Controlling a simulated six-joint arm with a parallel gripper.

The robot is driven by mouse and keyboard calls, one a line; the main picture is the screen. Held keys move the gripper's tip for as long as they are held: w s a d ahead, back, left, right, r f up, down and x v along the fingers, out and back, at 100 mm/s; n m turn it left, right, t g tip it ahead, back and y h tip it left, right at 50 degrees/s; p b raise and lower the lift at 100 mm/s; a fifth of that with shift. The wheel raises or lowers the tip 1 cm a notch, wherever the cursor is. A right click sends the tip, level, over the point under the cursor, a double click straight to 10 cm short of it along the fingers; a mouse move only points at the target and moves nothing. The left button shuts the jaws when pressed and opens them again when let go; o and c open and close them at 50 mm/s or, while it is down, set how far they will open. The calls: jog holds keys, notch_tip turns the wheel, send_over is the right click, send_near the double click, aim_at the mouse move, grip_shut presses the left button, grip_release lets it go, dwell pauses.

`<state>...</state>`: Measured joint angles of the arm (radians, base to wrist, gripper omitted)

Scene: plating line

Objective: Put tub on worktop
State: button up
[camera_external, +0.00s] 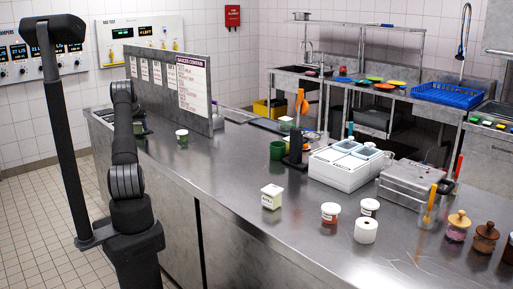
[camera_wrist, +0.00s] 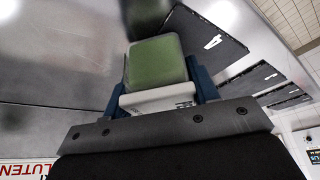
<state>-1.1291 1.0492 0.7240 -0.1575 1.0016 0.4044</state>
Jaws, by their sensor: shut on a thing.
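The tub (camera_wrist: 158,62) is a squarish green container with a white band or lid at the gripper side. In the wrist view it sits between the blue fingers of my gripper (camera_wrist: 160,88), which is shut on it. In the external view my gripper (camera_external: 142,127) is at the far left end of the steel worktop (camera_external: 235,180), beside the upright sign panel. My arm largely hides the gripper and tub there, so I cannot tell whether the tub touches the surface. Another small tub (camera_external: 182,137) with a white lid and green body stands on the worktop right of my gripper.
The sign panel (camera_external: 205,70) stands upright close to my gripper. Dark plates (camera_wrist: 205,38), one marked 4, lie near the tub.

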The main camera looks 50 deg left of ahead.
jog(key=shift+f, duration=0.35)
dwell(0.4)
jog(key=o, duration=1.3)
jog(key=v, duration=1.7)
jog(key=shift+r, duration=0.2)
jog(key=x, duration=1.7)
jog(key=shift+f, duration=0.2)
jog(key=shift+r, duration=0.2)
